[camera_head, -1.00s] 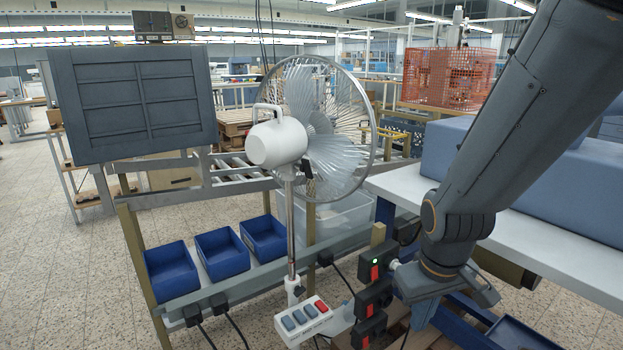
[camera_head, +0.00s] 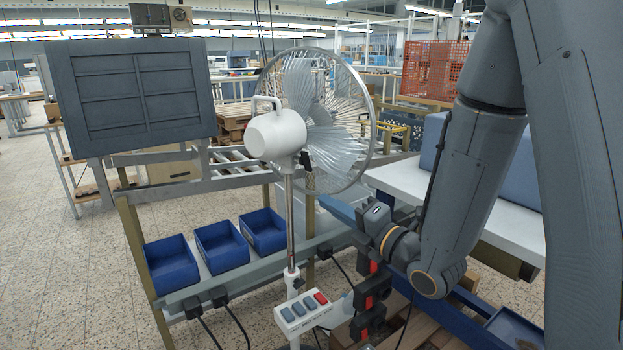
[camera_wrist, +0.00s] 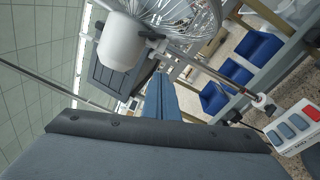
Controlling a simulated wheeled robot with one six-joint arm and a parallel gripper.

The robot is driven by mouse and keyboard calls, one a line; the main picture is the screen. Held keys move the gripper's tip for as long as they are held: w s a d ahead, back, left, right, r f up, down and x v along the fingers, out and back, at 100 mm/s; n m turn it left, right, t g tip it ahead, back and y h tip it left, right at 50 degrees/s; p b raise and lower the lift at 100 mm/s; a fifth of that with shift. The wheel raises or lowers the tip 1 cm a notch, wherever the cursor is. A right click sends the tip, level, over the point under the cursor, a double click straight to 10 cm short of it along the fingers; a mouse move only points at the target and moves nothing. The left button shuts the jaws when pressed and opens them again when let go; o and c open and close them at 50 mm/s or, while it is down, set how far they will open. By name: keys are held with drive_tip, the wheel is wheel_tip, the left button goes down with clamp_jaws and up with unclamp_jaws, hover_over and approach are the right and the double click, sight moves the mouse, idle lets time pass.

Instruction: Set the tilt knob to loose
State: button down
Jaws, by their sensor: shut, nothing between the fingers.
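The standing fan has a white motor housing (camera_head: 276,137) facing me, a wire cage and a pale pole (camera_head: 290,225). A small dark part that looks like the tilt knob (camera_head: 306,174) sits at the neck, right of the pole top. A dark part also shows beside the housing in the wrist view (camera_wrist: 153,36); its loose or tight setting cannot be read. My gripper (camera_head: 324,200) has blue fingers, shut and empty, pointing up-left toward the neck from the lower right. In the wrist view its fingers (camera_wrist: 158,76) appear just below the housing, seemingly apart from the knob.
The white button box (camera_head: 303,313) stands low on the pole. Black-and-red sockets (camera_head: 370,300) are below my wrist. Blue bins (camera_head: 222,248) and a grey rail lie left. A white table (camera_head: 400,182) stands behind my arm. Cables hang near the pole.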

sight(305, 161)
drive_tip(key=shift+w+a+r+p, duration=0.45)
drive_tip(key=shift+w+a+p, duration=0.25)
drive_tip(key=shift+w, duration=1.05)
drive_tip(key=shift+w+a+r+p, duration=0.4)
drive_tip(key=shift+w+a+p, duration=0.3)
drive_tip(key=shift+w, duration=1.05)
drive_tip(key=shift+w+a+r+p, duration=0.55)
drive_tip(key=shift+w+a, duration=0.25)
drive_tip(key=shift+w, duration=0.95)
drive_tip(key=shift+a+f+n+b, duration=0.1)
drive_tip(key=shift+f+n+b, duration=0.1)
drive_tip(key=shift+n+b, duration=0.15)
drive_tip(key=shift+b, duration=0.3)
